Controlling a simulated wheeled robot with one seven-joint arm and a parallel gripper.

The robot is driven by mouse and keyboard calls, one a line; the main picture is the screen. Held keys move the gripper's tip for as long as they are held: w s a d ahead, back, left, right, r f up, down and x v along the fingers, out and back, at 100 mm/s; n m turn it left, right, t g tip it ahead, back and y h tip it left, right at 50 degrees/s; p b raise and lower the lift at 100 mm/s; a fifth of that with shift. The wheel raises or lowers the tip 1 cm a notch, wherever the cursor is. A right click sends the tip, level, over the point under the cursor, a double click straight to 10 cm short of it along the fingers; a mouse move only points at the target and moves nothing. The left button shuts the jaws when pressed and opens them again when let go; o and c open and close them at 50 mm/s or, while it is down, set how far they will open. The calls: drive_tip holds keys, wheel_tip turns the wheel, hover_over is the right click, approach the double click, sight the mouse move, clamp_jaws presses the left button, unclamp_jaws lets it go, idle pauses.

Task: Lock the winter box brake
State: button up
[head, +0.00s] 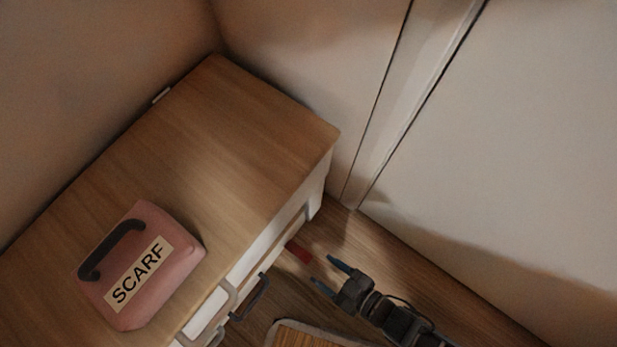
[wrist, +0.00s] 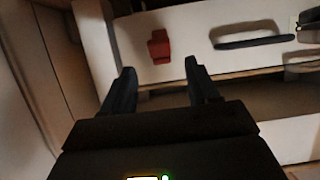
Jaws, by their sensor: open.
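A small red part (head: 299,252), which looks like the brake, shows low beside the white furniture front in the head view. In the wrist view the red part (wrist: 159,46) is on a white front panel (wrist: 192,47), left of a dark handle (wrist: 255,40). No winter label is visible, and I cannot tell whether the brake is locked. My gripper (head: 331,276) is open and empty, with blue fingers pointing toward the red part. In the wrist view my gripper (wrist: 159,66) has the red part ahead between its fingertips, apart from them.
A pink bag labelled SCARF (head: 170,250) lies on the wooden top (head: 220,135). Grey and dark handles (head: 250,297) stick out from the front. A wall panel (head: 520,150) stands at the right. A mat (head: 310,335) lies on the floor at the bottom.

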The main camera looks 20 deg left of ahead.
sight(307, 259)
drive_tip(key=b+x, duration=0.2)
drive_tip(key=x, duration=0.4)
drive_tip(key=shift+f, duration=0.1)
drive_tip(key=shift+w+a+f+b, duration=0.2)
drive_tip(key=shift+a+b, duration=0.1)
drive_tip(key=shift+a, duration=0.35)
drive_tip(key=shift+r, duration=0.1)
drive_tip(key=shift+c, duration=0.2)
clamp_jaws()
